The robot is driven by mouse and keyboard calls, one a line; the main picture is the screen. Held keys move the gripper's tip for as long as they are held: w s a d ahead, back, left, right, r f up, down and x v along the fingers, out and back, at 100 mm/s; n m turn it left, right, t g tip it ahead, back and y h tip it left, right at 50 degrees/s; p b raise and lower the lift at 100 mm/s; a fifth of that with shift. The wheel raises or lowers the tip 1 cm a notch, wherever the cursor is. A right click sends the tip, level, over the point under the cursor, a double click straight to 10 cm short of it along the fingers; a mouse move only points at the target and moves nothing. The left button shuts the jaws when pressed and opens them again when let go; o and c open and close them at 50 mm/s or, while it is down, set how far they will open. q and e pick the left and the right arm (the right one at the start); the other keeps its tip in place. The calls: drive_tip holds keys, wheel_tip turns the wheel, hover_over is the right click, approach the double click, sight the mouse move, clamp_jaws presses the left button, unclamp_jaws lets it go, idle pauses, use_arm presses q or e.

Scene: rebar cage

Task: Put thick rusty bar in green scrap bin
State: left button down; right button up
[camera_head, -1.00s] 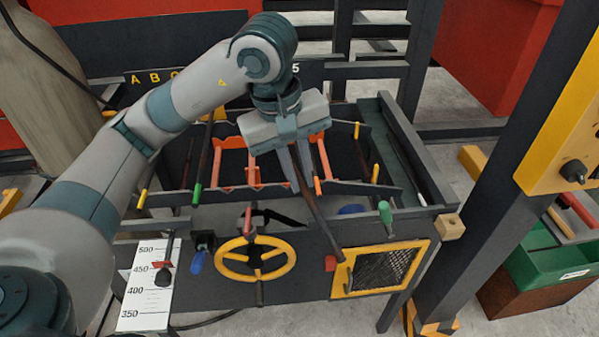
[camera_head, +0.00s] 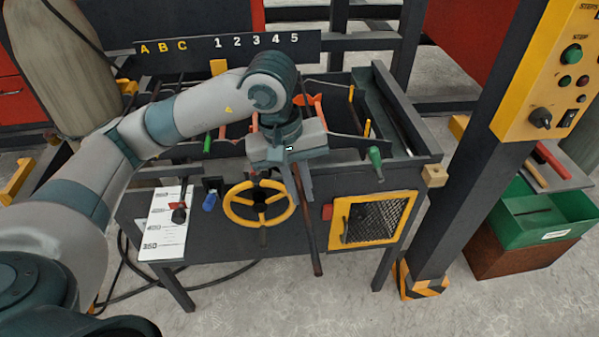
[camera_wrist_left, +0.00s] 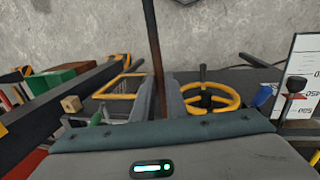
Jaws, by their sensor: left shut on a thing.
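My left gripper (camera_head: 299,184) is shut on the thick rusty bar (camera_head: 312,235), a dark reddish-brown rod. The bar hangs steeply tilted in front of the bench, its lower end below the yellow mesh panel. In the left wrist view the bar (camera_wrist_left: 154,45) rises from between the fingers of my left gripper (camera_wrist_left: 157,90). The green scrap bin (camera_head: 548,215) stands at the right, beyond the dark post, on a brown box. The bin also shows small in the left wrist view (camera_wrist_left: 80,69). My right gripper is not in view.
A yellow handwheel (camera_head: 259,204) and a yellow-framed mesh panel (camera_head: 371,219) are on the bench front. A thick dark post (camera_head: 465,185) with a yellow control box (camera_head: 550,75) stands between bench and bin. Floor in front is clear.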

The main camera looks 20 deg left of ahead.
use_arm(q)
drive_tip(key=s+f+m, duration=0.3)
drive_tip(key=f, duration=0.6)
drive_tip(key=s+f+m+g, duration=0.1)
drive_tip(key=s+f+m, duration=0.2)
drive_tip(key=f, duration=0.7)
drive_tip(key=shift+a+m, duration=0.3)
drive_tip(key=shift+a, duration=0.1)
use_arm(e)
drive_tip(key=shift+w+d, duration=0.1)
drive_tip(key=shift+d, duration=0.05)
use_arm(q)
drive_tip(key=shift+d, duration=0.1)
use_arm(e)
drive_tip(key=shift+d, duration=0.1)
